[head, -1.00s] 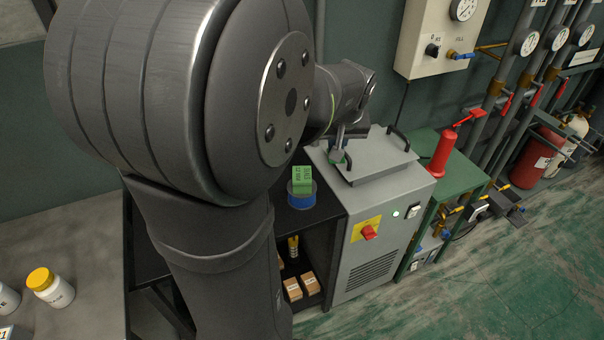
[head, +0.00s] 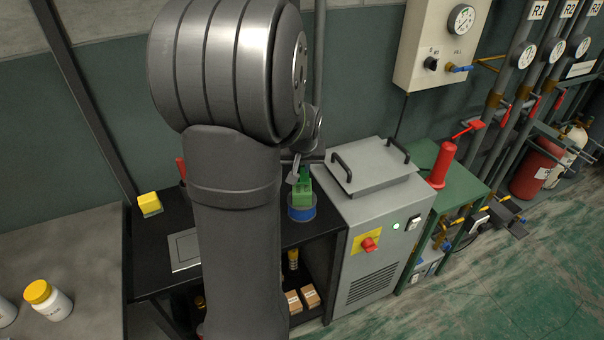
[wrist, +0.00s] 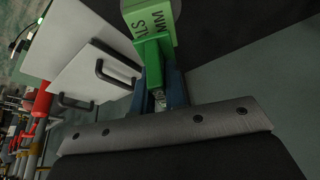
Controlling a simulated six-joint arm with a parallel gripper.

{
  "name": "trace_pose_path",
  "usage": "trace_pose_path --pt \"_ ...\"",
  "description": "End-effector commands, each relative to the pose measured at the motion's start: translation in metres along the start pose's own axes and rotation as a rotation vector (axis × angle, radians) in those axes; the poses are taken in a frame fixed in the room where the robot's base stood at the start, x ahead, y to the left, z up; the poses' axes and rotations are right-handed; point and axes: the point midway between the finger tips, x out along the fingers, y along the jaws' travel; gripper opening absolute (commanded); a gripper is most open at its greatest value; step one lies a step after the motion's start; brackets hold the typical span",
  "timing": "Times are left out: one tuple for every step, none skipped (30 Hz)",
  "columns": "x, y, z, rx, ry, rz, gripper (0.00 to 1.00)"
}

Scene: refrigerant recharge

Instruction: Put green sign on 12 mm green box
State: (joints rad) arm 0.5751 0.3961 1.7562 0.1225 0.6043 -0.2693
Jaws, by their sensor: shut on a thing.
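The light green box (head: 302,198) with dark lettering sits on top of a round blue container (head: 301,214) on the black bench, left of the grey machine. It also shows at the top of the wrist view (wrist: 150,16), partly covered. My gripper (wrist: 160,85) is shut on a darker green piece, the green sign (wrist: 152,48), which also shows in the head view (head: 305,173). The sign is right at the box and overlaps it in the wrist view; I cannot tell if they touch. The sign's face is hidden.
The grey machine (head: 378,215) with lid handles stands just right of the box. A red bottle (head: 441,165) stands on the green cabinet. A yellow block (head: 149,204) and a grey plate (head: 184,251) lie left of my arm. The wall is close behind.

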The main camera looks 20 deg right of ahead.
Motion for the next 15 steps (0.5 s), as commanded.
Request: trace_pose_path --pt "0.008 0.0 0.004 0.001 -0.004 0.0 0.0" --pt "0.013 0.0 0.006 0.001 -0.004 -0.001 0.0" --pt "0.018 0.0 0.008 0.001 -0.003 -0.001 0.0" --pt "0.022 0.0 0.01 0.001 -0.003 -0.001 0.0" --pt "0.024 0.0 0.011 0.001 -0.003 -0.001 0.0" --pt "0.026 0.0 0.011 0.001 -0.002 -0.001 0.0" --pt "0.026 0.0 0.011 0.0 0.0 -0.001 0.0" --pt "0.026 0.0 0.011 0.0 0.0 -0.001 0.0" --pt "0.025 0.0 0.011 0.0 0.001 0.0 0.0" --pt "0.025 0.0 0.011 0.0 0.0 0.0 0.0" --pt "0.025 0.0 0.011 0.0 0.0 0.0 0.0" --pt "0.025 0.0 0.011 0.0 0.0 0.0 0.0" --pt "0.025 0.0 0.011 0.0 0.0 0.0 0.0" --pt "0.026 0.0 0.011 0.0 0.0 -0.001 0.0" --pt "0.027 0.0 0.012 0.0 0.0 -0.001 0.0"
